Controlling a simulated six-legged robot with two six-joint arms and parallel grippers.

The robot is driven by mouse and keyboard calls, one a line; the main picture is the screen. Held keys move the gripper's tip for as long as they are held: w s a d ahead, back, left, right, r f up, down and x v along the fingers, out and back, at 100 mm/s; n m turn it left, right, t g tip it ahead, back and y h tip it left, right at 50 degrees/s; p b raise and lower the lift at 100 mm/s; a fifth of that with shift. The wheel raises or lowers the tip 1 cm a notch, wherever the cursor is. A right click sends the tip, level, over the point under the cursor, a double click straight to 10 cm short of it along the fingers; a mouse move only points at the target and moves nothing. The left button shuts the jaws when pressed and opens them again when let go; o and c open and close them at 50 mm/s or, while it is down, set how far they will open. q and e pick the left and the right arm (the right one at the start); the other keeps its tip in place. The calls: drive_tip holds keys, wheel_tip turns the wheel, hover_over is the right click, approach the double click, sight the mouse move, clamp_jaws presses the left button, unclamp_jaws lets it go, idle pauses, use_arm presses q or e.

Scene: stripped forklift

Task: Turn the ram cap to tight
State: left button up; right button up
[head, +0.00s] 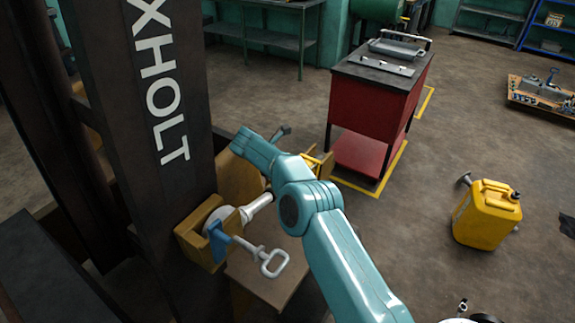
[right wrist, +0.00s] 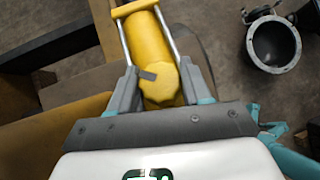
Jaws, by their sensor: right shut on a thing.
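The ram cap (right wrist: 161,86) is a yellow, lobed cap on the end of a yellow cylinder (right wrist: 147,40) in the right wrist view. A grey tab or mark lies across the cap's upper left edge. My right gripper (right wrist: 158,78) has one grey finger on each side of the cap and is shut on it. In the head view my teal right arm (head: 305,208) reaches in from the lower right toward the mast. Its gripper and the cap cannot be made out there. My left gripper is not in view.
The dark forklift mast (head: 150,120) stands at left. A red cabinet (head: 375,100) and a yellow jerrycan (head: 486,215) stand farther right, with bare floor between.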

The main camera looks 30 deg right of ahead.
drive_tip(key=shift+d+r+m+g, duration=0.15)
drive_tip(key=shift+m+g, duration=0.25)
idle(0.4)
drive_tip(key=o, duration=1)
